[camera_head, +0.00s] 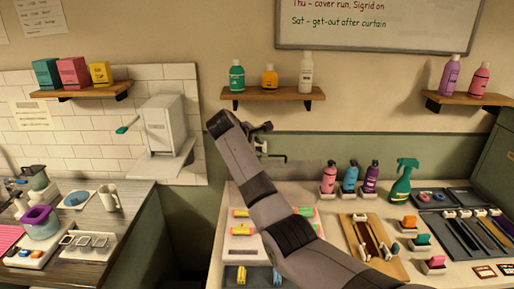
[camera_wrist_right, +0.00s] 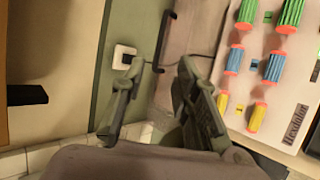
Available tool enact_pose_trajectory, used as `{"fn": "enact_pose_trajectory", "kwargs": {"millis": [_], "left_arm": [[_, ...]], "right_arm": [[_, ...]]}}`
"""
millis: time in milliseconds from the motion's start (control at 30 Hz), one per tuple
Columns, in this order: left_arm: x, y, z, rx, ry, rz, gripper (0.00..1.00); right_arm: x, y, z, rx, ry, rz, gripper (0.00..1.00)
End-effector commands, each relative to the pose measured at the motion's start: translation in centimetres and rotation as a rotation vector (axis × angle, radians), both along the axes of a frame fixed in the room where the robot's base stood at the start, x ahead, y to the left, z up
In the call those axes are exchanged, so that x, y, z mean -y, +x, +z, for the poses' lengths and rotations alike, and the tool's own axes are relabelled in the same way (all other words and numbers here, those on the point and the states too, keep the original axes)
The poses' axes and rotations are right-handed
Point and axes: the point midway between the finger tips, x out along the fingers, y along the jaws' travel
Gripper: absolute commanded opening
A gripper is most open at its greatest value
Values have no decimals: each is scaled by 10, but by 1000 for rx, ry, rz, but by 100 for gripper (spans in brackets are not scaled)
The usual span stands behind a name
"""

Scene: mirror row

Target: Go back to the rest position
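My right arm reaches up from the bottom right across the middle of the head view. Its gripper (camera_head: 263,137) is in front of the green wall band, below the middle shelf. In the right wrist view my right gripper (camera_wrist_right: 160,75) has its two fingers apart, with nothing between them. My left gripper is in neither view.
A white board of coloured rollers (camera_wrist_right: 267,85) is beside the right gripper. The middle shelf (camera_head: 272,94) holds several bottles. The right counter carries bottles, a green spray bottle (camera_head: 401,186) and trays. A white dispenser (camera_head: 163,127) stands left. A gap separates the counters.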

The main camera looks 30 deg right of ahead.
Motion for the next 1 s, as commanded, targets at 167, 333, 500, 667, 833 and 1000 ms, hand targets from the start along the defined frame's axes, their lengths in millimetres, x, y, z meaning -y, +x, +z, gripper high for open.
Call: {"fn": "enact_pose_trajectory", "kwargs": {"millis": [167,333,500,667,833,1000], "left_arm": [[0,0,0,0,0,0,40],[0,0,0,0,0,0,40],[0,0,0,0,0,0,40],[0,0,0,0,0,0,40],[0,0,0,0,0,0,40],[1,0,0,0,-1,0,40]], "right_arm": [[-8,-4,6,-2,0,1,28],[-8,-5,7,-2,0,1,28],[-8,-5,7,-1,0,0,28],[-8,-5,7,-1,0,0,28],[-14,-13,-21,10,31,-6,28],[-38,-49,-101,61,145,-32,28]]}}
